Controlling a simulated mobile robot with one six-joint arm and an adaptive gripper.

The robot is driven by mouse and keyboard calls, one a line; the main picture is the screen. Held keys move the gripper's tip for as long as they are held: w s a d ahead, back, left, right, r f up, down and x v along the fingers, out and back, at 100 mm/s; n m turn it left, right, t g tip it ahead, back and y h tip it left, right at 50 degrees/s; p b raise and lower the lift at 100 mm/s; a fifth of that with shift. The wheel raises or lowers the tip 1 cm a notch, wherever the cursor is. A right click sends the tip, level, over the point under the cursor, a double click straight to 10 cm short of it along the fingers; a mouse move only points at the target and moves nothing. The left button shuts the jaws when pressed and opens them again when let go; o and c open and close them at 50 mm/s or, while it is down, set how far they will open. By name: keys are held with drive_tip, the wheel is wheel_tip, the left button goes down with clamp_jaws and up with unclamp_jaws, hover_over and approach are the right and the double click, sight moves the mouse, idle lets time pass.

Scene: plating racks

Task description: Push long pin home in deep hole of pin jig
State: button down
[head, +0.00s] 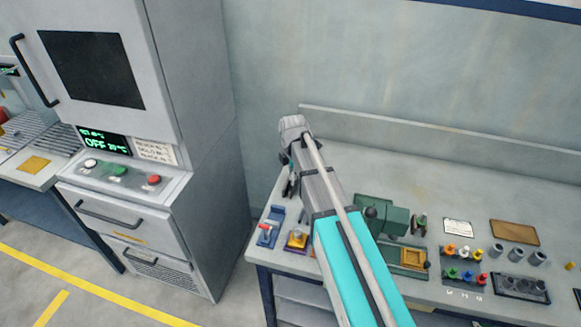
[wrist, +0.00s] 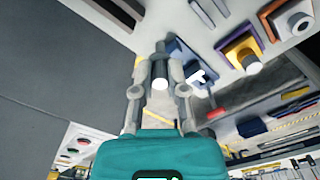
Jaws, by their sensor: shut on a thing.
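My gripper (wrist: 160,88) is shut on a grey cylindrical pin with a pale round end (wrist: 160,72), seen between the fingers in the wrist view. In the head view my gripper (head: 290,186) hangs over the left end of the bench, mostly hidden by my arm. I cannot tell for sure which fixture is the pin jig, and no deep hole shows clearly. A yellow and purple block with an upright round piece (wrist: 243,54) stands to the right of the gripper in the wrist view.
A blue fixture with a red handle (head: 267,234) stands near the bench's left front edge. A grey machine cabinet (head: 195,120) rises at the left. The back of the bench is clear.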

drive_tip(key=s+d+r+p, duration=0.1)
drive_tip(key=s+r+p, duration=0.1)
drive_tip(key=s, duration=0.5)
drive_tip(key=shift+s+r+p, duration=0.35)
drive_tip(key=shift+r, duration=0.35)
drive_tip(key=shift+d, duration=0.1)
drive_tip(key=shift+w, duration=0.1)
drive_tip(key=w+d+f+b, duration=0.1)
drive_tip(key=w+d+b, duration=0.1)
drive_tip(key=w+d, duration=0.5)
drive_tip(key=w, duration=0.6)
drive_tip(key=shift+d+f, duration=0.15)
drive_tip(key=shift+f, duration=0.25)
drive_tip(key=shift+f, duration=0.2)
drive_tip(key=shift+f+b, duration=2.7)
drive_tip(key=shift+b, duration=0.15)
drive_tip(key=shift+f+b, duration=2.25)
